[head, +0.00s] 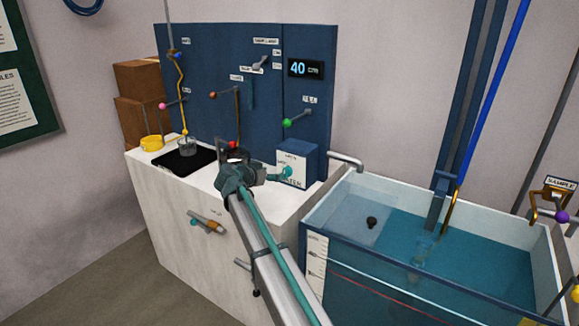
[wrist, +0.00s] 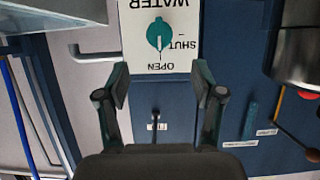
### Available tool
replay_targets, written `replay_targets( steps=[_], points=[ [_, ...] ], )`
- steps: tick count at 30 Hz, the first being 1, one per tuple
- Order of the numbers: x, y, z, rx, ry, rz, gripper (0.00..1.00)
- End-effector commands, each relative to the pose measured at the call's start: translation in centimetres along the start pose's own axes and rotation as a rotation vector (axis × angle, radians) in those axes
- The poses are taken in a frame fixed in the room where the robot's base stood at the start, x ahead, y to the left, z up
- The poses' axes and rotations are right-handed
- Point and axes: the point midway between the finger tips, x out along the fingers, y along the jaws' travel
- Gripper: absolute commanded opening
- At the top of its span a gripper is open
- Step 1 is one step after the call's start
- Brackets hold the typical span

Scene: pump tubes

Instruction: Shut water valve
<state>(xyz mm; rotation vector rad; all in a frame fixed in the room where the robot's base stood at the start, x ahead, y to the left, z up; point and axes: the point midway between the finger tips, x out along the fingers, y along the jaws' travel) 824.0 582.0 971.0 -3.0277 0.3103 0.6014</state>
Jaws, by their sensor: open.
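The water valve is a round teal knob (wrist: 160,34) with a white pointer, on a white plate (wrist: 140,58) marked WATER, OPEN and SHUT. The wrist view shows it upside down. The pointer points toward OPEN. In the head view the knob (head: 287,172) is on the front of a blue-and-white box (head: 297,152) on the counter. My gripper (wrist: 161,84) is open and empty, its two fingers spread below the plate in the wrist picture and not touching the knob. In the head view my gripper (head: 252,173) is just left of the knob.
A blue panel (head: 215,60) with coloured levers and a display reading 40 stands behind the white counter (head: 165,200). A black pad (head: 172,163) with a glass vessel (head: 188,147) lies left. A metal spout (head: 346,159) reaches over the water tank (head: 480,235) at right.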

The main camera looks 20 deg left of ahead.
Motion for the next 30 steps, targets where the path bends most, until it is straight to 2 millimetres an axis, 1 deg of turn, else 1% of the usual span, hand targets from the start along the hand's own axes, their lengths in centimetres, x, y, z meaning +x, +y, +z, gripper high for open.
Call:
replay_targets(
  steps=[5,15,18,24,30],
  points=[
    [1.9,0.1,-0.1,0.003,-0.001,0.004,0.68],
    [7.6,0.0,-0.1,0.002,-0.001,0.003,0.68],
    [8.9,0.0,-0.1,0.002,-0.001,0.002,0.68],
    [10.3,0.1,0.0,0.001,-0.001,0.001,0.68],
    [10.6,0.1,0.1,0.001,-0.001,0.001,0.68]
  ],
)
